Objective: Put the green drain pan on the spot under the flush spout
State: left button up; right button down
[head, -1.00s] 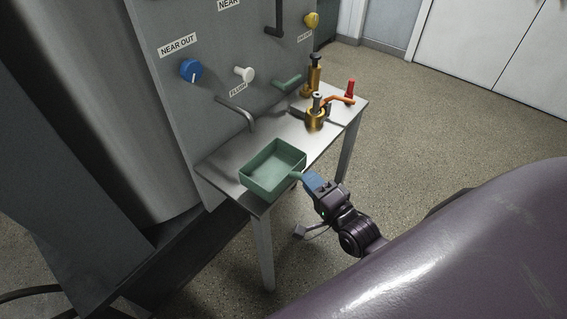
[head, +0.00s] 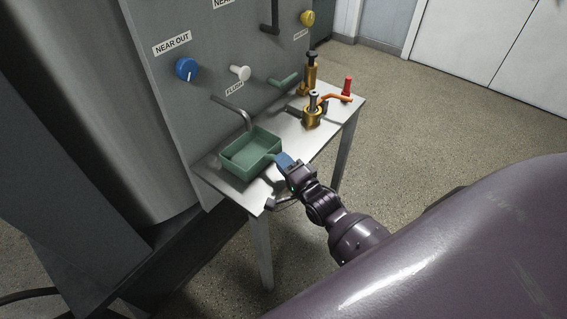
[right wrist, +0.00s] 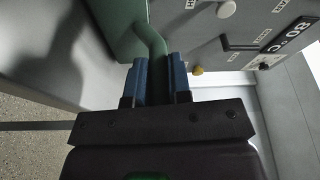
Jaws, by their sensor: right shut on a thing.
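The green drain pan (head: 236,165) is a shallow rectangular tray at the left end of the grey table, close to the panel. The grey flush spout (head: 236,110) curves out from the panel beside the FLUSH label, and its tip is at the pan's back edge in the head view. My right gripper (head: 281,160) is shut on the pan's handle. In the right wrist view the blue fingers (right wrist: 159,82) clasp the green handle (right wrist: 155,45). I cannot tell whether the pan touches the table. The spot itself is not visible. My left gripper is not in view.
The table (head: 245,192) has a narrow bare strip along its front left edge. Brass fittings (head: 312,112) and an orange lever (head: 335,98) stand at its right end, with a red piece (head: 347,86) behind. The panel carries a blue knob (head: 186,69) and a white knob (head: 239,73).

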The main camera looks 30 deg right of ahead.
jog(key=c, duration=1.4)
grip_release()
jog(key=shift+f, duration=0.2)
jog(key=shift+c, duration=0.2)
jog(key=o, duration=0.4)
jog(key=shift+r, duration=0.2)
jog(key=shift+s+d+f+n+g+h, duration=0.1)
jog(key=shift+s+f+n+g+h, duration=0.2)
jog(key=shift+s+f+n+g, duration=1.95)
jog(key=shift+s+d+f+n+g+h, duration=0.25)
jog(key=shift+s+f+n, duration=0.45)
jog(key=shift+s+n, duration=3.25)
jog(key=shift+s+a+f+n+g+h, duration=0.25)
jog(key=shift+s+f+n+g, duration=1.1)
jog(key=shift+s, duration=3.2)
